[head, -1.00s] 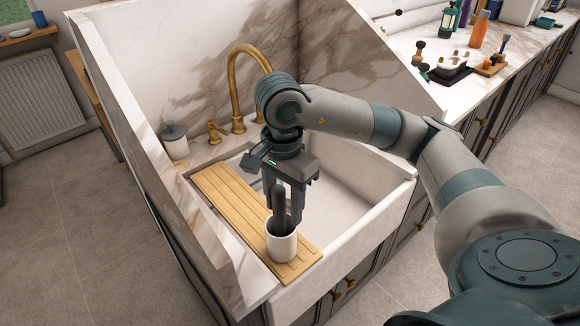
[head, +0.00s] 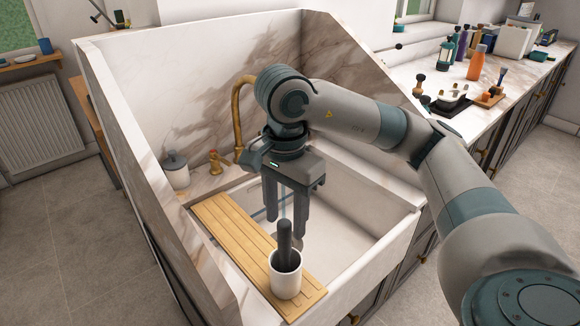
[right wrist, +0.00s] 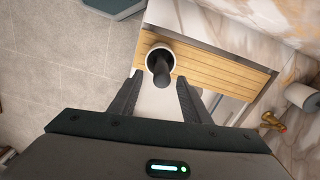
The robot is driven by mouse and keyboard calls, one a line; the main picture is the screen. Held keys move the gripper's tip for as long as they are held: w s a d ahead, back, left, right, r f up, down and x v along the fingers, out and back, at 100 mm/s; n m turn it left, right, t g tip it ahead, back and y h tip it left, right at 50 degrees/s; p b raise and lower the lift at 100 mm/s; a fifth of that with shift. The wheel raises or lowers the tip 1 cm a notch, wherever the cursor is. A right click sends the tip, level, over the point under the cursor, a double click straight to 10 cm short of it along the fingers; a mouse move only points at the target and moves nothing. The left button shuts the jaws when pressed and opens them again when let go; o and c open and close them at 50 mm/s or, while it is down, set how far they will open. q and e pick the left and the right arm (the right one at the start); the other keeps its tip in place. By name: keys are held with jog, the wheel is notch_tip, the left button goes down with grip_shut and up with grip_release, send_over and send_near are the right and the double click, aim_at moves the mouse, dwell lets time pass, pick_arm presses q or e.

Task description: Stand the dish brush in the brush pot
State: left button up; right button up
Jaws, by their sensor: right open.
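The dish brush (head: 285,242) stands in the white brush pot (head: 287,281), its dark handle pointing up and close to upright. Its lower end is hidden inside the pot. The pot stands upright near the front end of the wooden board (head: 232,226). My right gripper (head: 287,226) is open and empty, fingers pointing down, just behind the handle. In the right wrist view the handle (right wrist: 162,72) and the pot rim (right wrist: 149,62) lie just beyond the open fingertips, apart from them. My left gripper is not in view.
The board lies across the left side of the white sink (head: 352,222). Marble panels rise at the left and back. The right counter holds an orange bottle (head: 477,62) and several other items.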

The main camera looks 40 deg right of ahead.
notch_tip(320, 180, up, 12)
jog(key=s, duration=0.1)
jog(key=shift+d+f, duration=0.25)
dwell(1.4)
